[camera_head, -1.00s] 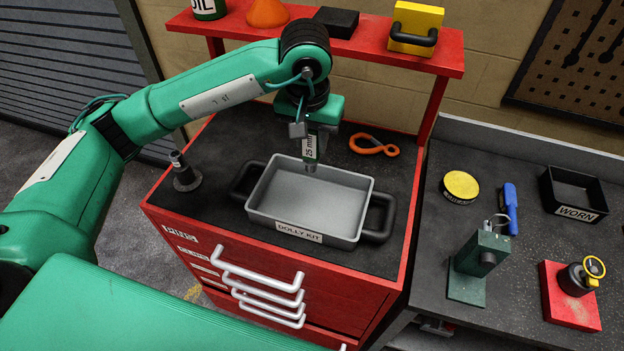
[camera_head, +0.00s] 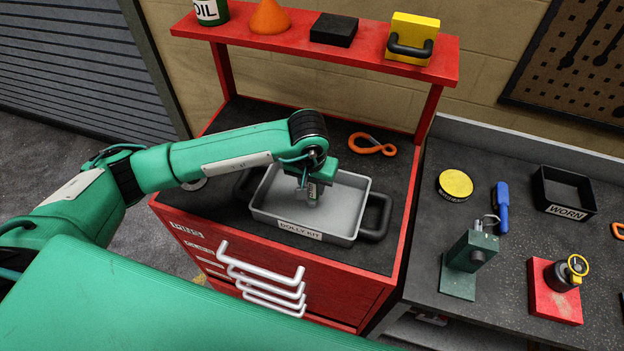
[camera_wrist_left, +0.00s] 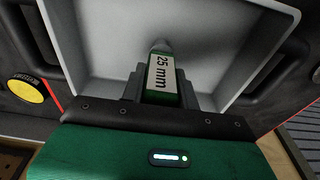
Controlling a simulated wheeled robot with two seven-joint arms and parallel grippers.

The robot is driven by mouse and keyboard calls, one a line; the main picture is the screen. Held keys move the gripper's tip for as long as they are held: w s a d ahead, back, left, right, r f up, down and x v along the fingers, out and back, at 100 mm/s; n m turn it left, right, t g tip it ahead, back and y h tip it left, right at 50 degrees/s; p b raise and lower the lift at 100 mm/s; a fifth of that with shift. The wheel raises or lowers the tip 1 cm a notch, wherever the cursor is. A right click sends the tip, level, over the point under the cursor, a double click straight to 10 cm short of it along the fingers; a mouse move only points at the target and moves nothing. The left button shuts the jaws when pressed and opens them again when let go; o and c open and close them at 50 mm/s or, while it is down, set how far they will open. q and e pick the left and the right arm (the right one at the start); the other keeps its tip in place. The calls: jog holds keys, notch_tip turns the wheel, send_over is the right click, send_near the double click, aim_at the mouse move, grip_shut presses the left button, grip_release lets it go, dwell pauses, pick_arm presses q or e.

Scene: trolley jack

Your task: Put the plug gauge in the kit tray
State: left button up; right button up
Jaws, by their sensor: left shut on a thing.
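The plug gauge (camera_wrist_left: 161,78), with a green body and a white "25 mm" label, is held in my left gripper (camera_head: 311,190). In the left wrist view its grey tip points at the tray floor; I cannot tell whether it touches. The grey kit tray (camera_head: 344,228), labelled "DOLLY KIT", sits on the red cabinet's black top. It fills much of the left wrist view (camera_wrist_left: 90,48). My left gripper is shut on the gauge, low inside the tray's outline. My right gripper is not in view.
Black handles (camera_head: 377,216) flank the tray. An orange hook-shaped thing (camera_head: 372,146) lies behind it. A red shelf (camera_head: 290,40) stands over the cabinet's back. The right bench holds a yellow tin (camera_head: 455,183), a green stand (camera_head: 460,275) and a black "WORN" bin (camera_head: 565,210).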

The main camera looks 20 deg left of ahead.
aim_at(310, 201)
pick_arm(q)
jog(key=shift+f, duration=0.1)
jog(key=o, duration=1.1)
jog(key=shift+r, duration=0.25)
notch_tip(310, 201, up, 12)
jog(key=s+b, duration=0.1)
jog(key=b, duration=0.4)
jog(key=shift+s+b, duration=0.2)
jog(key=shift+b, duration=0.15)
jog(key=shift+f, duration=0.15)
